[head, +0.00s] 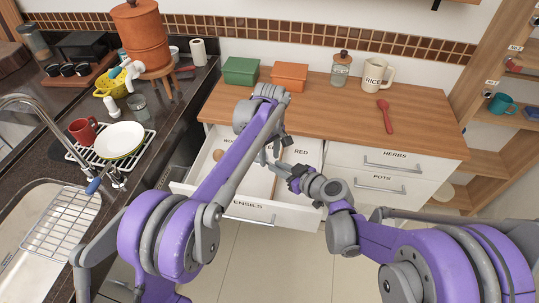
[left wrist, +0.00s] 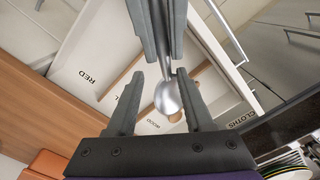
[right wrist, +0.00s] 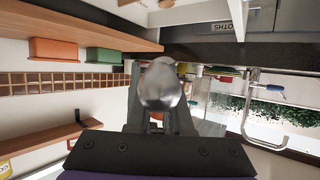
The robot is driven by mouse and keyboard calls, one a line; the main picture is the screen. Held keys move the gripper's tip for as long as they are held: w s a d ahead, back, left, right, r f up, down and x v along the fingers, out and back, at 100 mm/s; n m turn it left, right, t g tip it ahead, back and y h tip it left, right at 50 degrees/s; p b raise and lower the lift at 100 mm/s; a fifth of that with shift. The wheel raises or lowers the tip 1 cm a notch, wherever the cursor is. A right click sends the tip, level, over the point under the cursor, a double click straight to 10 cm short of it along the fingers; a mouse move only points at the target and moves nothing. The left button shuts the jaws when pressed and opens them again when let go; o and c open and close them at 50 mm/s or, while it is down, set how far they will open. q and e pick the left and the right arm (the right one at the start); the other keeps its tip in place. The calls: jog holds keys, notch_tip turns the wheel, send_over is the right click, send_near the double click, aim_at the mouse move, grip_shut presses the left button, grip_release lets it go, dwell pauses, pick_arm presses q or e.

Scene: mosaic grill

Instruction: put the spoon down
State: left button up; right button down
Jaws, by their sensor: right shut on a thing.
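A shiny metal spoon (left wrist: 167,98) is held in the air over the open drawer (head: 186,187). My right gripper (right wrist: 160,108) is shut on it, and its rounded bowl (right wrist: 160,85) fills the space in front of the fingers in the right wrist view. My left gripper (left wrist: 158,95) is open, with the spoon's bowl showing between its fingers; I cannot tell whether they touch it. In the head view both grippers are close together above the drawer, and the spoon is hard to make out there.
The drawer has dividers and compartments labelled RED and WOOD; a brown round thing (head: 218,155) lies at its left. A red spoon (head: 385,115) lies on the wooden counter (head: 330,110). Green (head: 241,71) and orange (head: 290,76) boxes, a jar and a RICE mug stand behind.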

pick_arm(q)
grip_shut()
pick_arm(e)
jog(key=shift+a, duration=0.1)
jog(key=c, duration=0.7)
grip_release()
jog(key=shift+c, duration=0.2)
